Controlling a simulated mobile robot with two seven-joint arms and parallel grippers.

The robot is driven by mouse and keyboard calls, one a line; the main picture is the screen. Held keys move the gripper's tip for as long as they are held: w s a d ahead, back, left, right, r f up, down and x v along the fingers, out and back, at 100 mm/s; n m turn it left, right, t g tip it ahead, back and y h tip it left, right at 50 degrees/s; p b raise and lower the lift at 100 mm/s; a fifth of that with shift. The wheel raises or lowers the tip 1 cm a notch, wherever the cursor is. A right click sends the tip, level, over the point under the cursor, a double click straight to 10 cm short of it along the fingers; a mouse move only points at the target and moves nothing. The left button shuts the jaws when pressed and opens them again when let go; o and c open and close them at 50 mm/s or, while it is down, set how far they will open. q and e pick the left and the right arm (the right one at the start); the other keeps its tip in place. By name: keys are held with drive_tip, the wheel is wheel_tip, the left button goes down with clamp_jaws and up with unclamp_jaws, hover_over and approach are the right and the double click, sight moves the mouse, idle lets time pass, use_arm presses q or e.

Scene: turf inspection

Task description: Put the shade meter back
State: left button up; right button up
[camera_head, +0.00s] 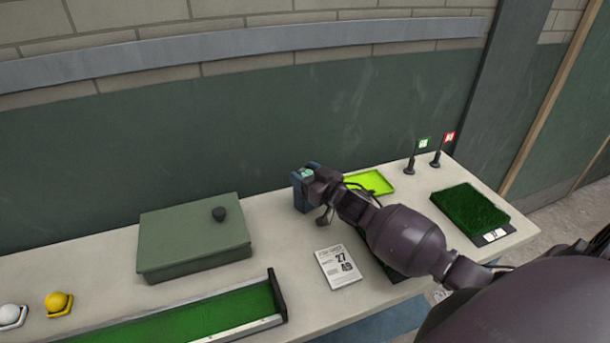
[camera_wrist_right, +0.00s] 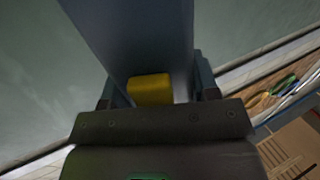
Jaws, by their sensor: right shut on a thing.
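My right gripper (camera_head: 316,186) is over the back middle of the table, between the green box and the lime tray. It is shut on a blue-grey, box-shaped thing, which looks like the shade meter (camera_head: 299,197). In the right wrist view, the shade meter (camera_wrist_right: 135,40) is a long slab rising between the fingers, with a yellow patch (camera_wrist_right: 150,89) near the gripper. The gripper and wrist hide part of it. I cannot tell whether its lower end touches the table. My left gripper is not in view.
A closed green box (camera_head: 195,240) with a dark knob stands left. A lime tray (camera_head: 372,182), two small flags (camera_head: 423,143) and a turf sample (camera_head: 468,208) are right. A printed card (camera_head: 338,268) and a green trough (camera_head: 190,320) lie in front. The wall stands close behind.

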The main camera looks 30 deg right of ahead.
drive_tip(key=o, duration=1.5)
drive_tip(key=shift+s+r, duration=0.1)
drive_tip(key=shift+s+d, duration=0.2)
drive_tip(key=shift+s, duration=1)
drive_tip(key=shift+s+d, duration=0.2)
drive_tip(key=shift+s, duration=1)
drive_tip(key=shift+s+d, duration=0.2)
drive_tip(key=shift+s, duration=1)
